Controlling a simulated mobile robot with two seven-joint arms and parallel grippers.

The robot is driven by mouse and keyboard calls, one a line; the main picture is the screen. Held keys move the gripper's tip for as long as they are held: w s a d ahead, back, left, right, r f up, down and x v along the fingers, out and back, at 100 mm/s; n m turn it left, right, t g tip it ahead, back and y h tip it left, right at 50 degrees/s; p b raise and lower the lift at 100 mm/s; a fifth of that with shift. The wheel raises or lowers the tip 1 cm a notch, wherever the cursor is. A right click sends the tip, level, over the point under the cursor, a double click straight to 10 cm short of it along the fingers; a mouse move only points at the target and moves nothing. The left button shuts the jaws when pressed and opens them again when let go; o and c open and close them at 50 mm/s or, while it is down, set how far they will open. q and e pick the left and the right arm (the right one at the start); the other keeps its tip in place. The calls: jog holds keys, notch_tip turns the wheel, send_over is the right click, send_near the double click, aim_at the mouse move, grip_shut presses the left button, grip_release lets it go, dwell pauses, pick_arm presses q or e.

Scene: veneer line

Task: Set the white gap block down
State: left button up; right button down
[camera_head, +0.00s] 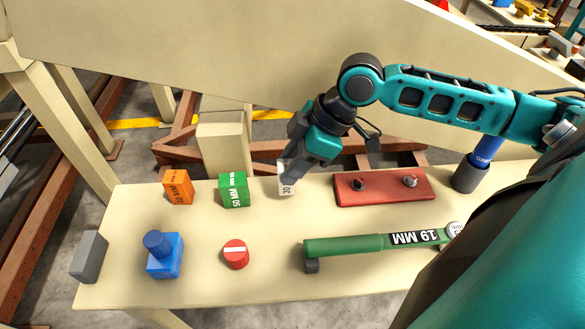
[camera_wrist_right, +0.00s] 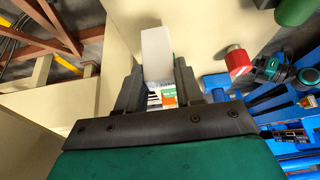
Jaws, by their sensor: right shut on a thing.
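The white gap block (camera_head: 286,188), with "30" on its face, is at the table's back edge, to the right of the green block. My right gripper (camera_head: 291,172) reaches down over it from the upper right and is shut on it, hiding part of it. The right wrist view shows the white block (camera_wrist_right: 157,52) between the two fingers of my right gripper (camera_wrist_right: 160,78). I cannot tell whether the block's underside touches the table (camera_head: 200,287). My left gripper is not in view.
The green "50 MM" block (camera_head: 234,190) and an orange block (camera_head: 178,187) stand to the left. A red plate with two knobs (camera_head: 385,188) lies close on the right. A green "19 MM" tool (camera_head: 370,243), red disc (camera_head: 236,254), blue piece (camera_head: 164,258) and grey block (camera_head: 89,257) lie nearer.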

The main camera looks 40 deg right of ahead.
jog(key=shift+f, duration=1.1)
jog(key=c, duration=1.1)
grip_release()
jog(key=o, duration=0.4)
jog(key=shift+c, duration=0.2)
